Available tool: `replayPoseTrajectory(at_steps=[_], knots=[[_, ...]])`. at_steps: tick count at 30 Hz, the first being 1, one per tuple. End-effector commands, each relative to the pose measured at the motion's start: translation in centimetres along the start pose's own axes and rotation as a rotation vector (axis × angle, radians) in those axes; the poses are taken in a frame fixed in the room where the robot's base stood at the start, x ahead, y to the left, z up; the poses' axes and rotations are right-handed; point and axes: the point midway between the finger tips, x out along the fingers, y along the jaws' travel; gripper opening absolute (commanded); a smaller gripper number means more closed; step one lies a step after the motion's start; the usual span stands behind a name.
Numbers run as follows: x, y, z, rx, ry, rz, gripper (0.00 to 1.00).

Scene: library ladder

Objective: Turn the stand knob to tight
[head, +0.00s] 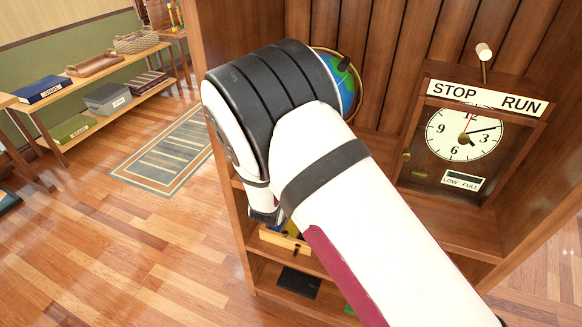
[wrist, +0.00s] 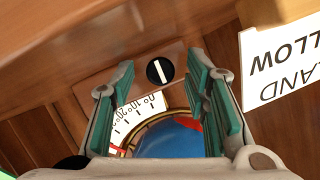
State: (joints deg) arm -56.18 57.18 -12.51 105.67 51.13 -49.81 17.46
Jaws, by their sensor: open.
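The stand knob (wrist: 159,71) shows in the wrist view as a small round black dial with a white line across it, on a brown wooden plate (wrist: 120,79). The line runs nearly up and down in the picture, slightly tilted. My gripper (wrist: 165,76) is open, its green-padded fingers apart to the left and right of the knob, with nothing between the pads that I can see held. I cannot tell whether the pads touch the knob. In the head view the knob and my gripper are hidden behind my arm.
A blue globe (wrist: 172,140) with a numbered white scale (wrist: 132,122) sits just below the knob; the globe (head: 341,84) also shows behind my arm. A white lettered card (wrist: 281,68) is at right. A clock (head: 463,133) with a STOP/RUN plate stands right.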

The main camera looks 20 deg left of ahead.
Motion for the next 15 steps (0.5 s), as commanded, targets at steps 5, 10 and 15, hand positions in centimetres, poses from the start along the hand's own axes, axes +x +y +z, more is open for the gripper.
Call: replayPoseTrajectory(at_steps=[5,10,15], knots=[[-0.9,-0.1,0.0,0.0,0.0,-0.002,0.42],[-3.9,-0.1,0.1,-0.001,-0.002,-0.003,0.42],[-7.4,-0.1,0.0,0.001,-0.002,-0.002,0.42]])
